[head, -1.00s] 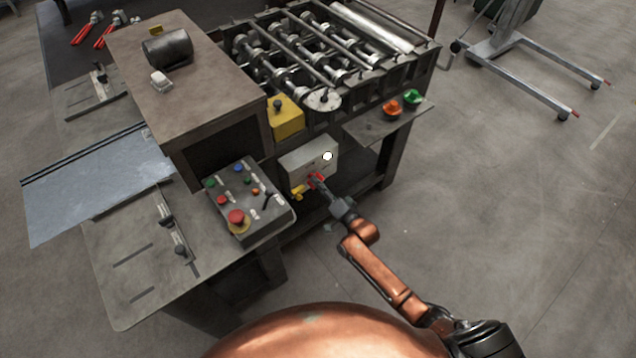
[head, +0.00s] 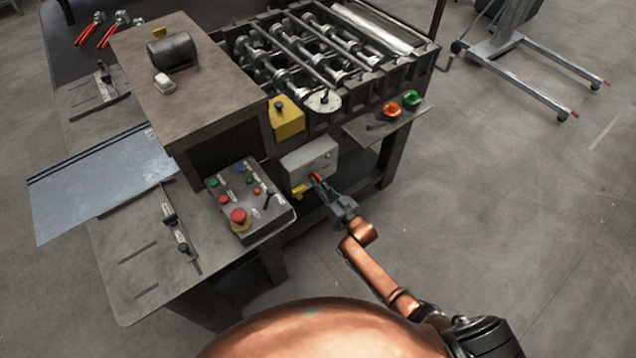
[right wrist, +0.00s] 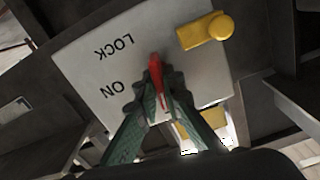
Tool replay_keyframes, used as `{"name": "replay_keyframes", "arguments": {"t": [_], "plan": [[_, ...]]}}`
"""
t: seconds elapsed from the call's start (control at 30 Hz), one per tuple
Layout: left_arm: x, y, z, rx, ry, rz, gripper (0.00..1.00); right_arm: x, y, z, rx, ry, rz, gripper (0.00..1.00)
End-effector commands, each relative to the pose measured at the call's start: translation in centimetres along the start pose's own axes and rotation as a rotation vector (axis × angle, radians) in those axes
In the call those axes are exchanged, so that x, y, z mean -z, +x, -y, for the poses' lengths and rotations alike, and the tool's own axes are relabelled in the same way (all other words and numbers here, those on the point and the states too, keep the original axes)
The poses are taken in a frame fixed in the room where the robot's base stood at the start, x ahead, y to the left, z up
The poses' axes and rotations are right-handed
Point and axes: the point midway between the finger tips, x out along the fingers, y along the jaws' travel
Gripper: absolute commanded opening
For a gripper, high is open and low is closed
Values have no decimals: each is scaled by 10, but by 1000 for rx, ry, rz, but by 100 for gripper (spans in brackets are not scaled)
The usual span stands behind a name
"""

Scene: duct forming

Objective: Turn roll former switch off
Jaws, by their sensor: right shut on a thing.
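The roll former's grey switch box (head: 309,158) is on the side of the machine, below the roller bed. Its red switch handle (head: 316,177) is at the lower front. In the right wrist view the red handle (right wrist: 155,74) stands between my fingertips, beside the printed words LOCK and ON, which appear turned over. My right gripper (head: 325,187) is shut on the handle; its fingers (right wrist: 155,95) partly cover the handle's base. A yellow part (right wrist: 206,32) sits on the box beside the handle. My left gripper is not in view.
A control panel (head: 247,198) with coloured buttons stands left of the box. A yellow box (head: 286,122) is above it, and a small shelf (head: 365,135) with orange and green buttons is to the right.

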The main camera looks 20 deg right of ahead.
Motion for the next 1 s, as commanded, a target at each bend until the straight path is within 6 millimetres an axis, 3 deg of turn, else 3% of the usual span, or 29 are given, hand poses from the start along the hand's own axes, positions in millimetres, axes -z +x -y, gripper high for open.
{"name": "replay_keyframes", "arguments": {"t": [0.4,0.9,0.93,1.0], "plan": [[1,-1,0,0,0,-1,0,-1,0,0,-1,-166,2,0],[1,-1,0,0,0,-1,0,-1,0,0,-1,-185,2,0],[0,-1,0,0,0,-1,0,-1,0,0,-1,-185,2,8],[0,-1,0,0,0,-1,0,-1,0,0,-1,-184,2,13]]}}
